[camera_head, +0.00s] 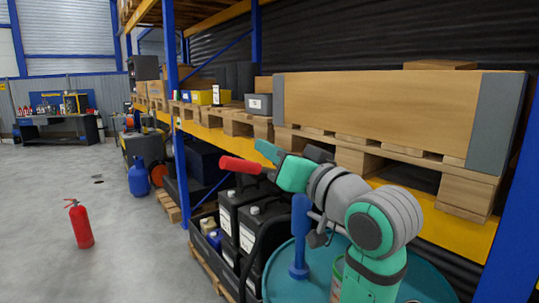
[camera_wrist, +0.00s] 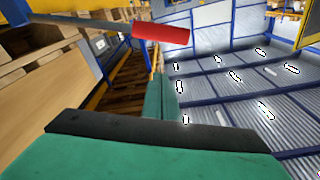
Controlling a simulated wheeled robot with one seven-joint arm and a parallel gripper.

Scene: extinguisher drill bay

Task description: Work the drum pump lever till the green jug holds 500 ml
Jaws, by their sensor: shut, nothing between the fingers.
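The blue drum pump (camera_head: 300,240) stands upright on the teal drum (camera_head: 425,280). The red grip of its lever (camera_head: 240,165) points up and left of the pump, and part of the lever is hidden behind my arm. My gripper (camera_head: 265,150) is shut and empty, just above and right of the red grip. In the wrist view the red grip (camera_wrist: 160,33) lies beyond the fingers (camera_wrist: 160,97), with no clear contact. A small green-rimmed container (camera_head: 337,277) shows beside my arm on the drum; I cannot tell if it is the jug or read its level.
Black canisters (camera_head: 235,215) stand left of the drum, with a dark hose (camera_head: 262,250) near them. A shelf with pallets and a long wooden crate (camera_head: 380,105) rises behind my arm. A red extinguisher (camera_head: 80,224) stands on the open floor at left.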

